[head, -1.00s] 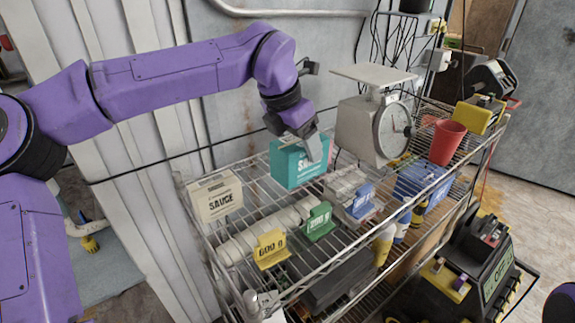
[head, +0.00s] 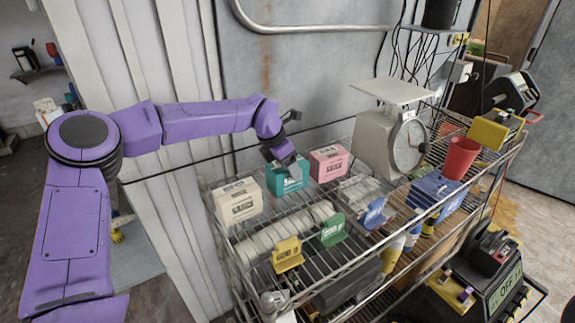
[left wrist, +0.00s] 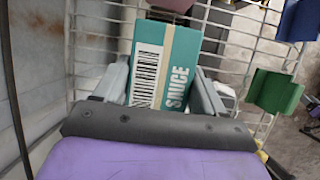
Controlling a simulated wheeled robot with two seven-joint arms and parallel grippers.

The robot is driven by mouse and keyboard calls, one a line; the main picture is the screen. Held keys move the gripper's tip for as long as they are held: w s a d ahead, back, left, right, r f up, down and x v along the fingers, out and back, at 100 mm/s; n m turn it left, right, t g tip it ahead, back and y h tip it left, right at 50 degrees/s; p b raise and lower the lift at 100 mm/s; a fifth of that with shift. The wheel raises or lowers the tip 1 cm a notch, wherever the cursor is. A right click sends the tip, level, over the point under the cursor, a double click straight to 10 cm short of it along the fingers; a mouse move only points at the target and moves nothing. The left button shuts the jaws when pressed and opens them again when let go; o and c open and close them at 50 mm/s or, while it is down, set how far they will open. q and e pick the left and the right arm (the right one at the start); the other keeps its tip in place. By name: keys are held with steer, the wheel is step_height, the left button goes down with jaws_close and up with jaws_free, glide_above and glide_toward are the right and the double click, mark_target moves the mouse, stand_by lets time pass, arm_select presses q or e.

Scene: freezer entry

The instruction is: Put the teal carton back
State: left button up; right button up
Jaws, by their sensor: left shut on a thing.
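The teal carton (head: 287,179), printed SAUCE, is at the back of the wire rack's top shelf, between the cream carton (head: 238,202) and the pink carton (head: 328,163). My left gripper (head: 287,163) reaches it from the wall side. In the left wrist view, the teal carton (left wrist: 165,62) sits between the two grey fingers of my left gripper (left wrist: 163,85), which is shut on it. Whether its base touches the shelf is hard to tell. My right gripper is not in view.
A green tag (head: 333,231) and a yellow tag (head: 287,254) stand at the shelf front. A scale (head: 393,142) and a red cup (head: 461,157) are to the right. A grey wall (head: 290,85) rises close behind.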

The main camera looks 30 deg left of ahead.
arm_select(q)
steer(key=shift+f, duration=0.4)
steer(key=shift+w+f, duration=0.25)
steer(key=shift+f, duration=0.05)
steer(key=o, duration=1.5)
steer(key=shift+d, duration=0.1)
steer(key=shift+c, duration=0.2)
steer(key=shift+o, duration=1.2)
steer(key=shift+s, duration=0.2)
steer(key=shift+r, duration=0.1)
steer(key=shift+r, duration=0.3)
steer(key=b+v, duration=0.2)
steer(key=v, duration=0.9)
steer(key=shift+r, duration=0.15)
